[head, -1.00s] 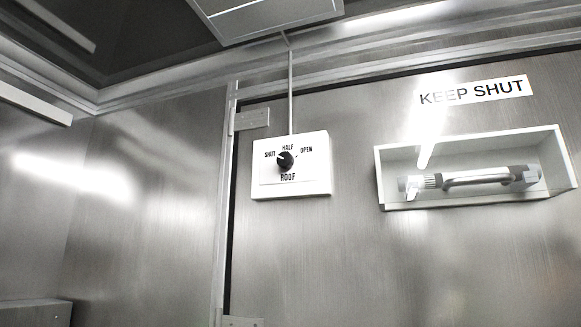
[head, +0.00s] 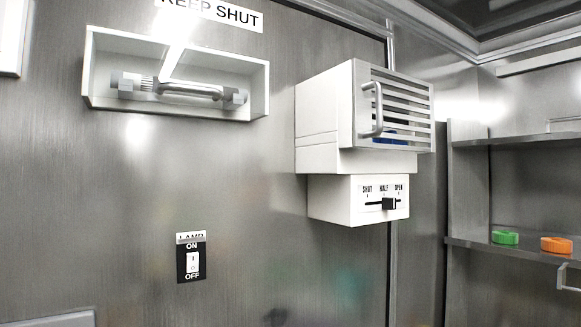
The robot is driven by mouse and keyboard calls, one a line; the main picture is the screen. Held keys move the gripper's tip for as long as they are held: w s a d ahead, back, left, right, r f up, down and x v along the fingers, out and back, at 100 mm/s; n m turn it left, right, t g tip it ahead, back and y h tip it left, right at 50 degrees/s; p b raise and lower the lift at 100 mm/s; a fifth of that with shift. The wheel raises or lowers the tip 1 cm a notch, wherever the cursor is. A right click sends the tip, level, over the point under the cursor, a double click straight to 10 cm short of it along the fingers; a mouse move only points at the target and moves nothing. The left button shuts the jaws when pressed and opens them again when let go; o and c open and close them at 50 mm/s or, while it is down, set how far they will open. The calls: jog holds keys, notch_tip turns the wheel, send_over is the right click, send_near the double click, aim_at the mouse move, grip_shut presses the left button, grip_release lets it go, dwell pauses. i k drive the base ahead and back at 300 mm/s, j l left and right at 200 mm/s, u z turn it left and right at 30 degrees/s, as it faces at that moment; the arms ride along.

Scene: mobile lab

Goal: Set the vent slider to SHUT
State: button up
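The vent slider's white box (head: 330,200) is fixed below a white slatted vent unit (head: 322,110) on the metal wall. Its front carries the labels SHUT, HALF and OPEN from left to right. The black slider knob (head: 389,204) sits below HALF, a little toward OPEN, clear of SHUT. The slot runs to its left. My gripper is not in view.
A metal handle (head: 377,108) stands out from the vent's front. A lamp switch (head: 191,262) is lower left, and a recessed valve box (head: 262,90) is upper left. Shelves (head: 470,247) at right hold a green block (head: 505,238) and an orange block (head: 556,245).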

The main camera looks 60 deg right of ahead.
aim_at(389, 203)
jog(key=z, duration=2.3)
